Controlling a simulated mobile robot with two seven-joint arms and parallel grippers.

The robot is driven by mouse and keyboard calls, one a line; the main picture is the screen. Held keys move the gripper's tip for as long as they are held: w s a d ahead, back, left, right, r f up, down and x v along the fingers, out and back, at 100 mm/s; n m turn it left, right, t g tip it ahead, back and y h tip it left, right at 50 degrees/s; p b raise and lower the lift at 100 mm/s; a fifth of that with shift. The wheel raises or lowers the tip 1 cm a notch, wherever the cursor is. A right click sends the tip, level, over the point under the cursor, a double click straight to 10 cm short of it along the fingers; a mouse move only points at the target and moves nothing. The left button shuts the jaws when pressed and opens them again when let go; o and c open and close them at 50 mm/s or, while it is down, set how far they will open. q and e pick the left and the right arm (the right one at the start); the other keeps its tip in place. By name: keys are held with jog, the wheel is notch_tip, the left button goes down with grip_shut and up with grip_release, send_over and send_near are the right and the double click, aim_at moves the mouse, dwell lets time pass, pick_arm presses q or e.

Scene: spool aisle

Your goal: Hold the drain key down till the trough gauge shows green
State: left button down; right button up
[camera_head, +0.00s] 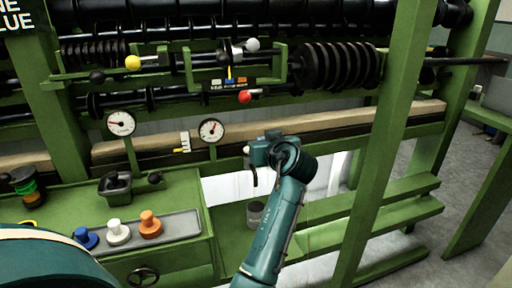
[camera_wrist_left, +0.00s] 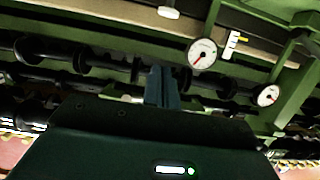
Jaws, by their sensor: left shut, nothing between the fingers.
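My left gripper (camera_head: 262,152) is in front of the wooden beam, right of the dials; its fingers are partly hidden by its wrist. In the left wrist view, upside down, the shut, empty fingers (camera_wrist_left: 160,88) point at the dark rods. A white gauge strip with a yellow pointer (camera_head: 184,142) stands between two round dials, also in the wrist view (camera_wrist_left: 232,43); no green shows on it. I cannot tell which part is the drain key. My right gripper is not in view.
The left dial (camera_head: 120,123) and right dial (camera_head: 211,130) have red needles. Yellow (camera_head: 133,62), white (camera_head: 252,44) and red (camera_head: 245,97) ball knobs stick out above. A green post (camera_head: 392,140) stands right of my arm. A grey can (camera_head: 255,212) sits below.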

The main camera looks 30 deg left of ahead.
pick_arm(q)
jog(key=shift+s, duration=0.15)
jog(key=x, duration=0.3)
jog(key=f+x, duration=0.1)
jog(key=x, duration=0.3)
jog(key=f+b+x, duration=0.1)
jog(key=x, duration=0.2)
jog(key=shift+f, duration=1)
